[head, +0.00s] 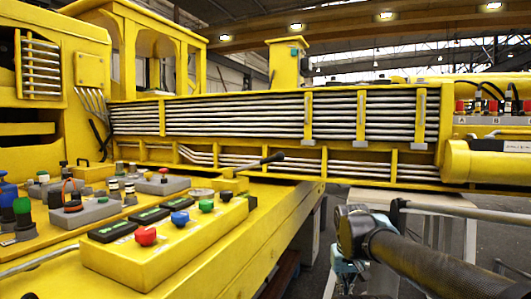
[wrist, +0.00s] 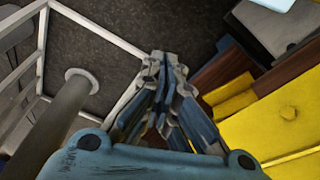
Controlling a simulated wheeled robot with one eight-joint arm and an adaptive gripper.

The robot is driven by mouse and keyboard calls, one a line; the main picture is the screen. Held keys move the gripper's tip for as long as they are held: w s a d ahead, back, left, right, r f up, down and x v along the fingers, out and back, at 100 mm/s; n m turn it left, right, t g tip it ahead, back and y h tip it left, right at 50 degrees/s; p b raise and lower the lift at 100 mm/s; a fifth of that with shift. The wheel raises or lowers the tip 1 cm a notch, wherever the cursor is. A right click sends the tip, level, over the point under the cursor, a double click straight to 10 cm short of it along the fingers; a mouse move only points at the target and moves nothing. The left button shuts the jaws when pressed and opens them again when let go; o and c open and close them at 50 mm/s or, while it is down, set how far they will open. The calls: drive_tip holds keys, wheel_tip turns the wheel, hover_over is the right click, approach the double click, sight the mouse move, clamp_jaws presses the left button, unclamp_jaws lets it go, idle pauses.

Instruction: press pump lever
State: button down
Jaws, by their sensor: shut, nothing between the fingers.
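The pump lever, a thin bar with a black grip (head: 268,159), rises from a small yellow block (head: 229,181) at the far end of the control panel. It slants up to the right and stands over the panel's right edge. My gripper (wrist: 167,60) is shut and empty in the wrist view, its fingertips together over dark floor. In the head view my gripper (head: 346,274) hangs low at the right, off the yellow deck and apart from the lever, partly cut off by the lower edge. I cannot make out the lever in the wrist view.
A yellow control box (head: 165,262) carries red, blue and green knobs and black switches. Grey connector blocks (head: 88,212) stand left of it. A grey railing (head: 460,209) runs behind my arm at right. In the wrist view, yellow structure (wrist: 285,115) lies to the right; floor is open ahead.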

drive_tip(key=w+a+r+t+h, duration=0.1)
drive_tip(key=w+a+r+h, duration=0.15)
drive_tip(key=w+r, duration=0.85)
drive_tip(key=w+a+r+t+h, duration=0.15)
drive_tip(key=w+a+r, duration=0.25)
drive_tip(key=w+r, duration=0.75)
drive_tip(key=w+a+r+t, duration=0.1)
drive_tip(key=w+a+r, duration=0.2)
drive_tip(key=a+r, duration=0.4)
drive_tip(key=w+a+r+m+t+h, duration=0.1)
drive_tip(key=w+a+r, duration=0.3)
drive_tip(key=a+r, duration=0.4)
drive_tip(key=w+a+r+m+t+h, duration=0.1)
drive_tip(key=w+a+r+t, duration=0.2)
drive_tip(key=a+r, duration=0.5)
drive_tip(key=shift+w+a+r, duration=0.15)
drive_tip(key=shift+w+a, duration=0.1)
drive_tip(key=shift+a, duration=0.6)
drive_tip(key=shift+d, duration=0.1)
drive_tip(key=s+f+x, duration=0.1)
drive_tip(key=f+x, duration=0.1)
drive_tip(key=x, duration=1)
drive_tip(key=shift+d+f, duration=0.2)
drive_tip(key=shift+f, duration=0.15)
